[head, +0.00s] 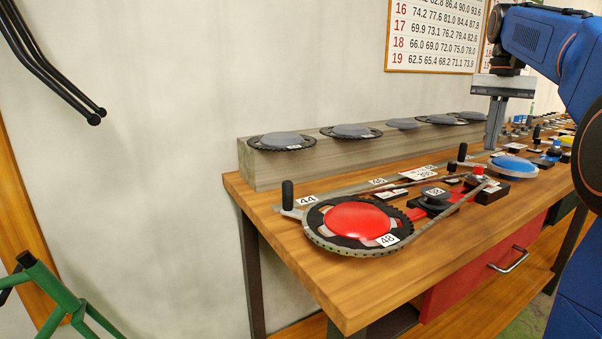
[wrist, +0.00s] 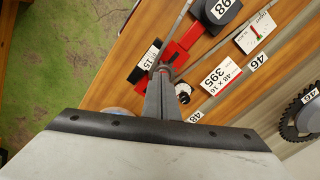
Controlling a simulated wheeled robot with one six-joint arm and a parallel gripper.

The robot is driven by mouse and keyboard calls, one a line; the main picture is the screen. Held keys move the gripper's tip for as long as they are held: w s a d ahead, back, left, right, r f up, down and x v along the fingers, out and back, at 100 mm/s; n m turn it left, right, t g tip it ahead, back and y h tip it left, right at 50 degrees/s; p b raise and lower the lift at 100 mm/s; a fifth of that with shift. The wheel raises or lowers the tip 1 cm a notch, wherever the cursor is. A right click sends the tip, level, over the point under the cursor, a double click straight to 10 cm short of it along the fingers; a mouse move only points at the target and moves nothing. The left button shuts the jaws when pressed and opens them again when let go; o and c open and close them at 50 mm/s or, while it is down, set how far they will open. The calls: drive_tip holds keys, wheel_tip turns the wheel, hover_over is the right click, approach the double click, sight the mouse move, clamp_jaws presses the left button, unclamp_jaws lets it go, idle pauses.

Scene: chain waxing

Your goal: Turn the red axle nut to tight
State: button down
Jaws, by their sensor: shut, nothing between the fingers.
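The red axle nut (head: 478,170) shows in the head view as a small red cap on a black block (head: 489,192) at the right end of the red slide. My gripper (head: 491,147) hangs fingers-down just behind and above it, shut and empty. In the wrist view my gripper (wrist: 163,72) shows its fingers together, their tips close to a small red part that they partly cover. The black block (wrist: 140,76) with a "15" tag lies just left of the tips there. I cannot tell whether the fingers touch the nut.
A chain runs around the red-centred chainring (head: 357,220), left of the nut. A black knob (head: 435,195) tagged 98 sits on the slide between them. A crank handle (head: 462,152) stands close behind. A blue disc (head: 513,166) lies to the right. The front bench edge is clear.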

sight(478, 170)
drive_tip(key=shift+f, duration=3.05)
drive_tip(key=shift+w+a, duration=0.55)
drive_tip(key=shift+a, duration=0.5)
drive_tip(key=shift+s+a, duration=0.15)
drive_tip(key=shift+s, duration=0.05)
wheel_tip(478, 170, up, 6)
drive_tip(key=shift+s+d+f, duration=0.1)
drive_tip(key=shift+d+f, duration=0.25)
drive_tip(key=shift+f, duration=0.65)
drive_tip(key=shift+s+d+f, duration=0.1)
drive_tip(key=shift+d+f, duration=0.2)
drive_tip(key=shift+f, duration=0.7)
drive_tip(key=shift+s+d+f, duration=0.1)
drive_tip(key=shift+d+f, duration=0.25)
drive_tip(key=shift+f, duration=0.65)
